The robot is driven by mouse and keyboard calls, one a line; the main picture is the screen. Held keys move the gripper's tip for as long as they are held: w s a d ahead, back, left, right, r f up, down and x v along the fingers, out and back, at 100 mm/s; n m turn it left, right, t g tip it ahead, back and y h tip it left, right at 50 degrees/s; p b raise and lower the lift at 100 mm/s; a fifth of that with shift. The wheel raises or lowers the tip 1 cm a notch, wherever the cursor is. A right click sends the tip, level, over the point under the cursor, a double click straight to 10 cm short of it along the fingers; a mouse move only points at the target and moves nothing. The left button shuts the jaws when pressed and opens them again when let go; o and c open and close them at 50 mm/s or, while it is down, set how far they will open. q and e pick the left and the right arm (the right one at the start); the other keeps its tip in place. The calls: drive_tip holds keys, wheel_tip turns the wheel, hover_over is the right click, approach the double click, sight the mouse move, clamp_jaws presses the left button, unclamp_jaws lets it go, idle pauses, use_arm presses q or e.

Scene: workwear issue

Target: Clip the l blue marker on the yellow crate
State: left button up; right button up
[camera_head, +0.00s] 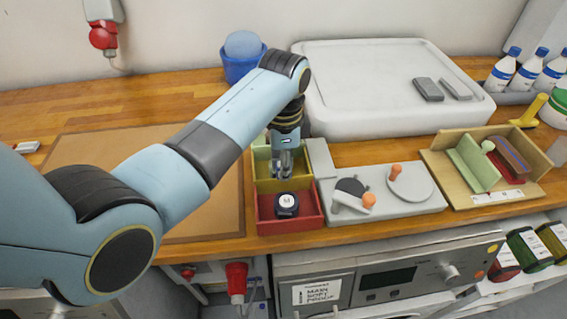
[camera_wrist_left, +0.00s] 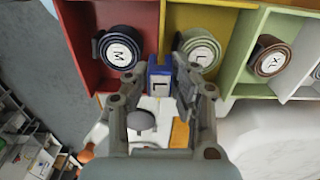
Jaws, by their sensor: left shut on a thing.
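My left gripper (camera_head: 283,163) is over the small crates. In the left wrist view its fingers (camera_wrist_left: 160,85) are shut on a small blue marker (camera_wrist_left: 160,68) with a white label reading L. The marker is at the near edge of the yellow crate (camera_wrist_left: 197,18), close to its border with the red crate; I cannot tell whether it touches the wall. The yellow crate (camera_head: 268,186) holds a rolled belt labelled L (camera_wrist_left: 199,52). In the head view the gripper hides part of this crate, and the marker is not clearly visible. My right gripper is out of view.
The red crate (camera_head: 265,226) holds a dark roll labelled M (camera_head: 286,204). The green crate (camera_wrist_left: 238,62) holds a brown roll labelled XL (camera_wrist_left: 270,58). A grey board (camera_head: 420,209) with orange knobs stands close on the right, and a large white tray (camera_head: 330,85) behind.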

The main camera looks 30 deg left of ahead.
use_arm(q)
drive_tip(key=shift+f, duration=0.25)
idle(0.3)
drive_tip(key=shift+f, duration=0.2)
idle(0.3)
drive_tip(key=shift+f, duration=0.45)
drive_tip(key=shift+f, duration=0.1)
idle(0.3)
drive_tip(key=shift+f, duration=0.35)
drive_tip(key=o, duration=0.8)
drive_tip(key=shift+c, duration=0.2)
drive_tip(key=shift+o, duration=0.4)
drive_tip(key=shift+o, duration=0.4)
